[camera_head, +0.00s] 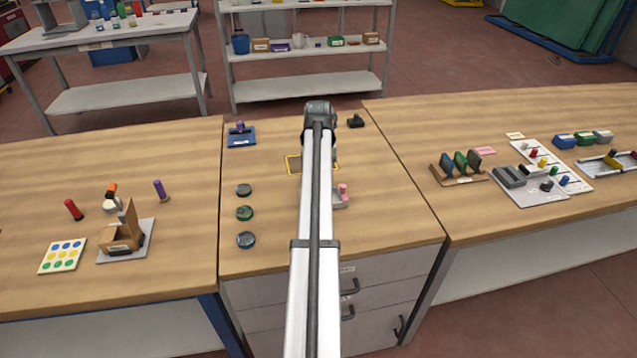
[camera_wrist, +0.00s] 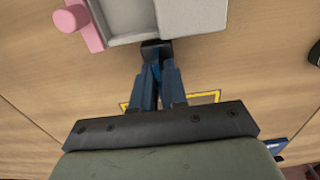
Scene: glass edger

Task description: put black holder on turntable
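My gripper (camera_wrist: 156,66) points down over the middle table, its blue fingers close together at the tips. A small black piece (camera_wrist: 157,48) shows at the fingertips, against the edge of a grey tray-like unit (camera_wrist: 195,16); I cannot tell whether it is held. In the head view my arm hides the gripper and most of this unit. A dark round holder (camera_head: 244,190) lies left of the arm; a dark object shows at the right edge of the wrist view (camera_wrist: 315,53). Another black object (camera_head: 355,120) stands at the back. I cannot make out the turntable for certain.
Green (camera_head: 245,213) and blue (camera_head: 246,240) round pieces lie in front of the dark one. A pink knob (camera_wrist: 72,18) sits beside the grey unit. A yellow-outlined square (camera_head: 294,164) and a blue stand (camera_head: 241,137) are farther back. The table's right front is clear.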

